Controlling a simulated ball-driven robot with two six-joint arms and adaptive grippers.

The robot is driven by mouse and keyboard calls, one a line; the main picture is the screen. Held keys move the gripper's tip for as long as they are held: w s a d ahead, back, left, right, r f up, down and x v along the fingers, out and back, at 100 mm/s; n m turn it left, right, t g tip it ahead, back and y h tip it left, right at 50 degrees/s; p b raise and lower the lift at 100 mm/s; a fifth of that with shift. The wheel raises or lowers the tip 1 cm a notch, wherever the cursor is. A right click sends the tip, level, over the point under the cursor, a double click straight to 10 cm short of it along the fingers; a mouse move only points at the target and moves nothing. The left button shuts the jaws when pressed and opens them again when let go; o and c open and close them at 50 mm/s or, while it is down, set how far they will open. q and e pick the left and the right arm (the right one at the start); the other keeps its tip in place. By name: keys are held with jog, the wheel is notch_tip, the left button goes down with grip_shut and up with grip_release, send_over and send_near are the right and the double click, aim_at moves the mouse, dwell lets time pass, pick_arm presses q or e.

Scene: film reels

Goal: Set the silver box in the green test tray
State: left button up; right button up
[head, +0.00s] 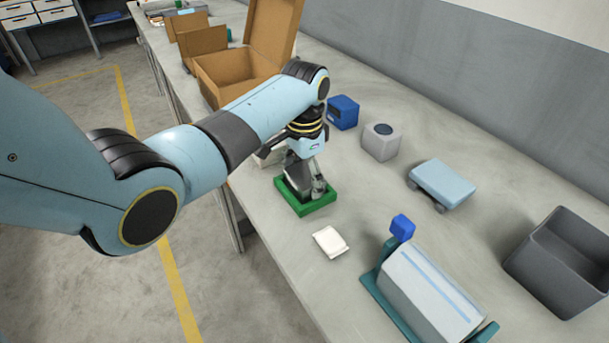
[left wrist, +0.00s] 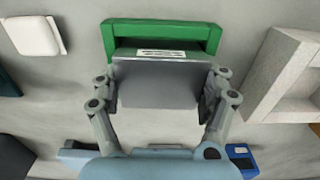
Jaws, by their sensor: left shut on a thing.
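My left gripper (head: 305,184) is over the green test tray (head: 304,210), pointing down in the head view. In the left wrist view the gripper (left wrist: 162,84) is shut on the silver box (left wrist: 158,88), a plain grey block between its two fingers. I cannot tell whether the box touches the tray floor. My right gripper is not in view.
A white block (head: 331,241) lies just in front of the tray. An open cardboard box (head: 225,75) stands behind. A blue box (head: 343,112), a grey cube (head: 381,142), a light blue wheeled block (head: 442,183) and a dark bin (head: 560,262) stand to the right.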

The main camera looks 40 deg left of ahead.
aim_at(304, 174)
pick_arm(q)
jog(key=o, duration=1.2)
jog(key=shift+o, duration=0.2)
notch_tip(304, 174, up, 12)
jog(key=shift+r, duration=0.15)
